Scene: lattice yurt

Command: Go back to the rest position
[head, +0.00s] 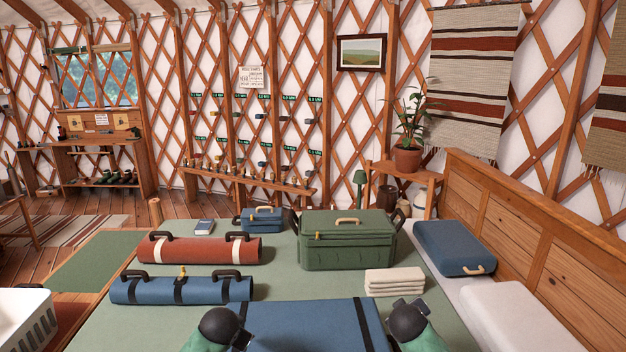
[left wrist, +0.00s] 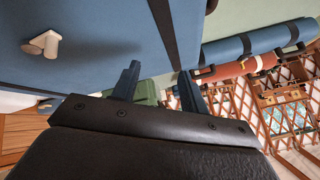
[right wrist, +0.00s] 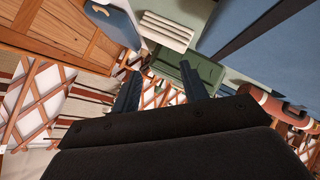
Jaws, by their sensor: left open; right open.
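My left gripper (head: 241,340) is at the bottom of the head view, at the left edge of a large blue case (head: 305,325). In the left wrist view its two fingers (left wrist: 157,80) are apart with nothing between them, in front of the blue case (left wrist: 90,45). My right gripper (head: 408,304) is at the right edge of the blue case in the head view, nearer the folded cream cloths. In the right wrist view its fingers (right wrist: 160,65) are apart and empty. The lower parts of both arms are cut off by the frame.
On the green table (head: 290,285) stand a green chest (head: 345,250), cream cloths (head: 394,282), a red roll (head: 205,249), a blue roll (head: 190,289) and a small blue box (head: 262,220). A blue case (head: 452,247) lies at right. A white basket (head: 25,322) is at lower left.

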